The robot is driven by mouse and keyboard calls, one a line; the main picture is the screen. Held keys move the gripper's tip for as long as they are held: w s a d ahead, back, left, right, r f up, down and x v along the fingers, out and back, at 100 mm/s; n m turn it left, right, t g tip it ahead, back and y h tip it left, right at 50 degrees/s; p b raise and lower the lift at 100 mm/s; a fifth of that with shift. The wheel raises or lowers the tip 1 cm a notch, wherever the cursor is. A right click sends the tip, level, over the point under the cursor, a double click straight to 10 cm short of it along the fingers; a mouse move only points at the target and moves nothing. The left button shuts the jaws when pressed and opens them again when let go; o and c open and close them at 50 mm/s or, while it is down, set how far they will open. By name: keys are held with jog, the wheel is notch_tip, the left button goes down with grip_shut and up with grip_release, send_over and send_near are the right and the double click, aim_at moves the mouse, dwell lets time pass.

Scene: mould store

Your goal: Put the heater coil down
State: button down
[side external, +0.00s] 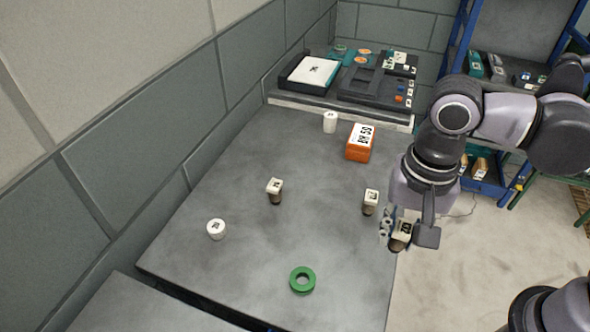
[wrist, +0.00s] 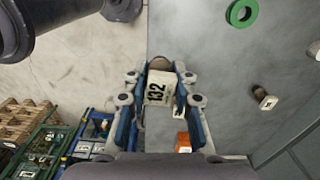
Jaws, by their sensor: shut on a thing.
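My gripper (side external: 400,230) is shut on the heater coil (side external: 403,231), a small piece with a white labelled block and a brownish end. In the wrist view my gripper (wrist: 160,88) has blue-lined fingers on both sides of the heater coil (wrist: 158,88), whose white face reads 132. In the side view the held piece overlaps the right edge of the grey table (side external: 330,230); its height above the surface is hard to tell. The fingers hide part of it.
Similar white-topped pieces stand upright at the table's middle (side external: 274,190) and right (side external: 371,201). A green ring (side external: 302,280) lies near the front, a white cylinder (side external: 216,229) at left, another (side external: 330,122) behind. An orange box (side external: 358,150) stands near the back equipment. The centre has free room.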

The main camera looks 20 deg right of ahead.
jog(key=shift+w+d+r, duration=0.2)
jog(key=shift+d+r, duration=0.05)
jog(key=shift+d, duration=0.05)
jog(key=w+d+n, duration=0.1)
jog(key=w+d, duration=0.2)
jog(key=w, duration=1.2)
jog(key=w+d, duration=0.4)
jog(key=w, duration=1.1)
jog(key=a+f, duration=0.2)
jog(key=a, duration=0.1)
jog(key=w+a+f, duration=0.1)
jog(key=a+f, duration=0.1)
jog(key=a, duration=0.2)
jog(key=a+f, duration=0.2)
jog(key=a, duration=0.2)
jog(key=shift+w+a+f, duration=0.2)
jog(key=shift+w+f, duration=0.1)
jog(key=shift+w, duration=0.05)
jog(key=shift+f, duration=2)
jog(key=shift+f, duration=0.1)
jog(key=c, duration=1.1)
grip_release()
